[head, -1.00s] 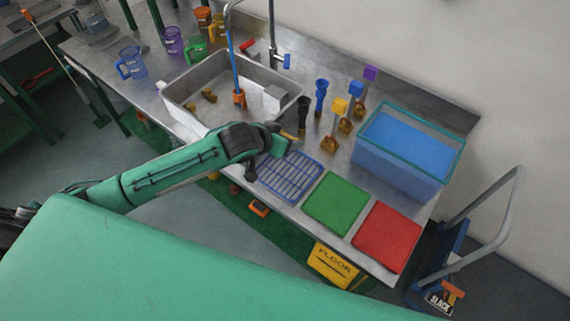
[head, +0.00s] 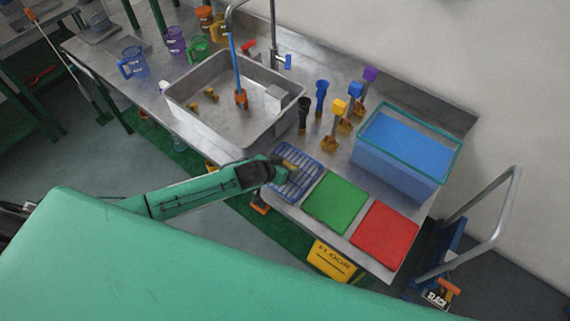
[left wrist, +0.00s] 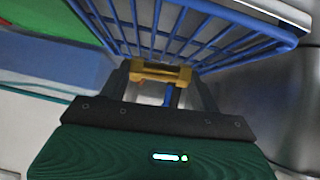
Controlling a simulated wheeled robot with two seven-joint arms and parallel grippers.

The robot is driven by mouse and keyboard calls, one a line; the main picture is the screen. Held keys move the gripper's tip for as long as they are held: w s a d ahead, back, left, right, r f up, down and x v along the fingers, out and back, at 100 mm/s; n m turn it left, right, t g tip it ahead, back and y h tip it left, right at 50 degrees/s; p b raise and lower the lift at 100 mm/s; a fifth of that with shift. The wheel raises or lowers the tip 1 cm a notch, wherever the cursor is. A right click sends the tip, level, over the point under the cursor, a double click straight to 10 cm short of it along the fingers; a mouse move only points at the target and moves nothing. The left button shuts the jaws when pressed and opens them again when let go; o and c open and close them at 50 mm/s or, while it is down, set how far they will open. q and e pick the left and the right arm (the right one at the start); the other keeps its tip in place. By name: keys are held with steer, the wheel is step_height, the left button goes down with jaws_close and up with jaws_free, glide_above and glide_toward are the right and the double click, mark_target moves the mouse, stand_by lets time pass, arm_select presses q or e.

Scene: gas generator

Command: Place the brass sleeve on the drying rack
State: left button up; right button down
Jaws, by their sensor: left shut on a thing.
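The blue wire drying rack (head: 302,183) lies on the counter's front part, between the sink and the green mat. It also shows in the left wrist view (left wrist: 205,28). My left gripper (head: 287,166) is over the rack's upper left part. It is shut on the brass sleeve, a yellow-brown piece that shows between the fingers in the left wrist view (left wrist: 160,74). In the head view the sleeve is small and partly hidden by the gripper. I cannot tell whether it touches the rack bars. My right gripper is not in view.
The steel sink (head: 180,95) holds small brass pieces (head: 212,95). A green mat (head: 336,203) and red mat (head: 384,236) lie to the right of the rack. A blue-filled tank (head: 400,150) and several upright brushes (head: 321,97) stand behind.

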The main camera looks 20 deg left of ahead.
arm_select(q)
steer(key=o, duration=1)
steer(key=shift+f, duration=0.1)
steer(key=shift+o, duration=0.2)
steer(key=shift+r, duration=0.2)
steer(key=shift+s+a, duration=0.1)
steer(key=shift+s, duration=0.1)
steer(key=b+v, duration=0.2)
steer(key=v, duration=0.9)
steer(key=shift+r, duration=0.3)
steer(key=shift+s, duration=0.1)
